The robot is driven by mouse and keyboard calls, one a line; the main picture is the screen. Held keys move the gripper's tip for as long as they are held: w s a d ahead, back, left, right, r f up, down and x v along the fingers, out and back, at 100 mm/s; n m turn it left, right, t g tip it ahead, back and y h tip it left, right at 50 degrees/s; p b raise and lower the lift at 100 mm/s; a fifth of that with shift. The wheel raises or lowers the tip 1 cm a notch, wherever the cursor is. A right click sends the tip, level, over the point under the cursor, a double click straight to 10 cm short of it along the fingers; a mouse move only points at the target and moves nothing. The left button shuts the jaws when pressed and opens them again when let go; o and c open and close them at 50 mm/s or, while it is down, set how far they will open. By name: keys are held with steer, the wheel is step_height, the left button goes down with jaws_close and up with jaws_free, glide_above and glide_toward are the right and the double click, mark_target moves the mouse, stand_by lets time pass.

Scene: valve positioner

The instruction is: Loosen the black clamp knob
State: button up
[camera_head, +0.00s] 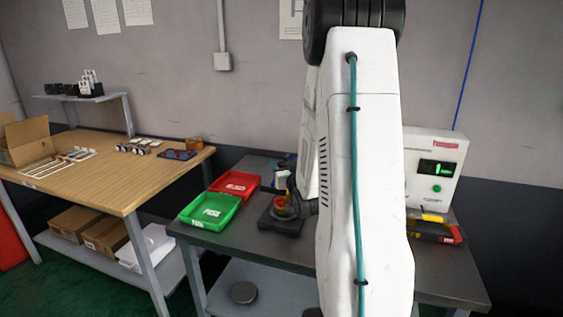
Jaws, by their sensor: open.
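A small assembly (283,207) with a dark body and a brassy round part stands on a black base (275,222) on the dark grey bench. A white block and a bluish part show at its top. I cannot make out the black clamp knob separately among the dark parts. My white arm covers the middle of the view. My gripper (299,203) shows only in part, as a dark shape at the arm's left edge, close beside the assembly. It is open. I cannot tell whether it touches anything, since the arm hides most of it.
A green tray (209,225) and a red tray (234,185) lie left of the assembly. A white box with a green display (436,170) stands at right, with yellow and red tools (436,230) before it. A wooden table (110,185) stands at left.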

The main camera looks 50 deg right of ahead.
steer(key=shift+x, duration=1.85)
